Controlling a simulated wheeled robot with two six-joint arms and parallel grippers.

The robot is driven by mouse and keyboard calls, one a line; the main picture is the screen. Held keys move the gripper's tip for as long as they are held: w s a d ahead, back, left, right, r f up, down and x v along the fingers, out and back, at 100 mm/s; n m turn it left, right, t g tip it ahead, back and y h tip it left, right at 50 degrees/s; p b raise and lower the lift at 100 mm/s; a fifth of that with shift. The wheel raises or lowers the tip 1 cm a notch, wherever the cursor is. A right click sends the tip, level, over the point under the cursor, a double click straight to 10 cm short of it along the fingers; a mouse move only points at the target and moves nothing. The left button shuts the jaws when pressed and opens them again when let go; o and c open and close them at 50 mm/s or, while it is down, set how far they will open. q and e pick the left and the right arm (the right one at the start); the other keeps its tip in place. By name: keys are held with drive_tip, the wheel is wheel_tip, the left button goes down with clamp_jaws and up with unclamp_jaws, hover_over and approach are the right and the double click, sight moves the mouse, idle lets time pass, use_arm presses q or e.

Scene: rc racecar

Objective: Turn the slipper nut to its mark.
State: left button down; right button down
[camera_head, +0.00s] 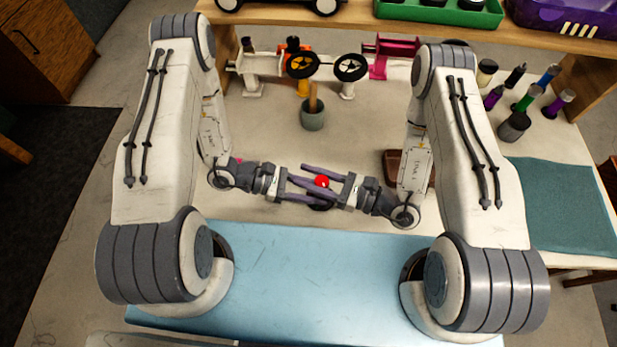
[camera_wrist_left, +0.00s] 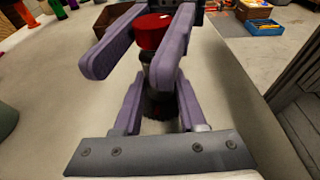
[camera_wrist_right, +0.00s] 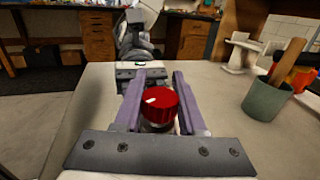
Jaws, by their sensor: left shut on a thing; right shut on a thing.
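A red round cap (camera_head: 321,181), probably the slipper nut, sits on top of a small dark upright body (camera_head: 321,205) between my two grippers. In the right wrist view the red cap (camera_wrist_right: 160,104) carries a short white mark on its top, toward the left. My right gripper (camera_head: 325,177) comes in from the right with its fingers on both sides of the cap. My left gripper (camera_head: 318,194) comes in from the left, lower down, and is shut around the dark body (camera_wrist_left: 158,100). The fingers hide much of the body, and a matching mark cannot be made out.
A grey cup (camera_head: 312,118) with a wooden stick stands behind the grippers. White stands with two black wheels (camera_head: 350,67) and a pink stand (camera_head: 390,52) are farther back. Several bottles (camera_head: 527,97) are at right, near a teal mat (camera_head: 560,205). A blue mat (camera_head: 310,270) lies in front.

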drive_tip(key=shift+w+d+m+t+h, duration=0.15)
drive_tip(key=shift+m+t+h, duration=0.45)
drive_tip(key=shift+m+t, duration=0.65)
drive_tip(key=shift+w+t, duration=0.15)
drive_tip(key=shift+t, duration=0.2)
drive_tip(key=shift+c, duration=2.3)
unclamp_jaws()
drive_tip(key=shift+d, duration=0.1)
drive_tip(key=shift+s+d+f, duration=0.1)
drive_tip(key=shift+s+d, duration=0.15)
drive_tip(key=shift+d, duration=0.25)
drive_tip(key=v, duration=0.9)
drive_tip(key=shift+v, duration=0.85)
drive_tip(key=shift+s, duration=0.1)
